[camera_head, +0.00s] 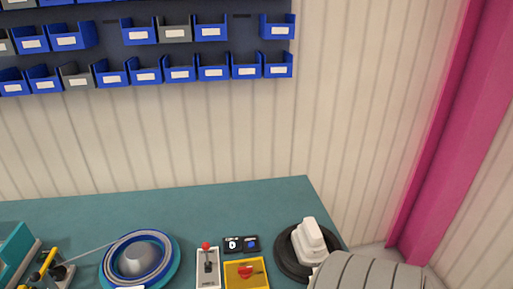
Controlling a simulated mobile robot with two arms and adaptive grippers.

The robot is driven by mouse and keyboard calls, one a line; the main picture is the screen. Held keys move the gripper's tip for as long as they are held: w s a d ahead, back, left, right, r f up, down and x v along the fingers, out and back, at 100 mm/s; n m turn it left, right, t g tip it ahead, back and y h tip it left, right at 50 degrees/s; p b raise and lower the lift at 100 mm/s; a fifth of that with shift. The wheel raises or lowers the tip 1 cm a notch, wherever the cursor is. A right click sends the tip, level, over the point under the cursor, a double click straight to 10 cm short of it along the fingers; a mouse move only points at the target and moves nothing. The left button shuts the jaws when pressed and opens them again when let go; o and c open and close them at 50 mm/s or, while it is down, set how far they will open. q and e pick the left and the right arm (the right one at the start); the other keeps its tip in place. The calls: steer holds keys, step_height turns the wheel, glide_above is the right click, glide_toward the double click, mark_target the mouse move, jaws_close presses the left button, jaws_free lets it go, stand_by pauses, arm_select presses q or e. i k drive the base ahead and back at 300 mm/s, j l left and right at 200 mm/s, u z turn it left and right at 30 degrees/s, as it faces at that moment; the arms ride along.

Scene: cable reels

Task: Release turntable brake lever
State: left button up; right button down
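A small lever with a red ball knob (206,246) stands on a white plate (207,283) near the bottom centre of the head view. Dark lettering on the plate is too small to read, so I cannot tell for sure that this is the brake lever. The lever looks about upright. To its left is a round blue turntable (172,262) with a pale cone (138,258) at its centre. Neither of my grippers is in view.
A yellow box with a red knob (245,271) and a small black display (241,244) sit right of the lever. A white stepped block (309,241) rests on a black disc (286,262). A grey ribbed shape (368,273) fills the bottom right. The teal bench (235,205) is clear behind.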

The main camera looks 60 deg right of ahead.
mark_target(206, 245)
steer(key=z, duration=1.35)
